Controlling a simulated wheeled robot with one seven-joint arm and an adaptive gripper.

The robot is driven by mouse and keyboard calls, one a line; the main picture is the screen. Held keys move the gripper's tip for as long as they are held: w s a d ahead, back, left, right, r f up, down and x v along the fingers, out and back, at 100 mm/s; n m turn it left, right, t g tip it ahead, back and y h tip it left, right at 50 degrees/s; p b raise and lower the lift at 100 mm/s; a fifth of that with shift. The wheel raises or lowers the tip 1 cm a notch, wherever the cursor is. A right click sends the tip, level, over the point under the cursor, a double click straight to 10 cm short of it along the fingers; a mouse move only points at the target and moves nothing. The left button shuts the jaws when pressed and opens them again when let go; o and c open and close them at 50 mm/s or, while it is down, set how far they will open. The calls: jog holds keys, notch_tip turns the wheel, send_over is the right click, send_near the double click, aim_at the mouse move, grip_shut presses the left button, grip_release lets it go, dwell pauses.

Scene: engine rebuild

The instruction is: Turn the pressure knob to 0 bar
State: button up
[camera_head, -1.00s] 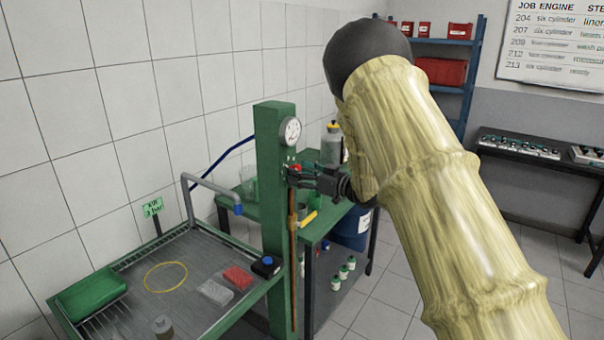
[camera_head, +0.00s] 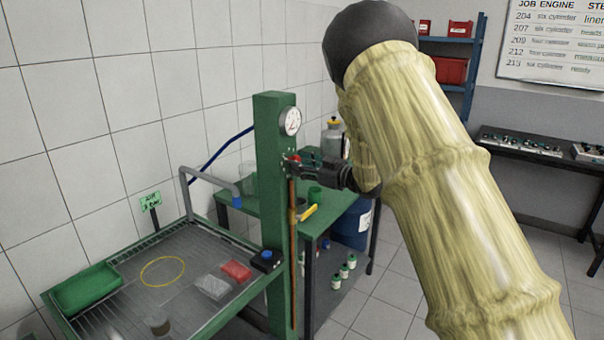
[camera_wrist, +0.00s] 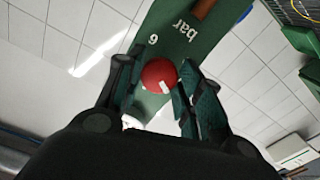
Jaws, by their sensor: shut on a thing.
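The red pressure knob (camera_wrist: 159,76) is on the green post (camera_head: 270,190), below a round white gauge (camera_head: 290,121). In the head view only a bit of the red knob (camera_head: 295,158) shows beside my gripper (camera_head: 297,166). In the wrist view my gripper (camera_wrist: 158,88) has one finger on each side of the knob and is shut on it. A small white mark sits on the knob's lower face. The panel behind reads "6" and "bar"; the rest of the scale is hidden. The gauge needle is too small to read.
A wash tray (camera_head: 190,318) with a green bin (camera_head: 85,289), yellow ring (camera_head: 162,258) and red box (camera_head: 236,270) stands at left. A grey spout (camera_head: 183,185) reaches over it. A green table (camera_head: 340,212) with bottles is behind the post.

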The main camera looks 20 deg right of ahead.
jog(key=shift+n+b, duration=7.3)
jog(key=shift+b, duration=2.2)
jog(key=shift+d+r, duration=0.1)
jog(key=o, duration=1)
jog(key=v, duration=1.2)
jog(key=shift+w, duration=0.1)
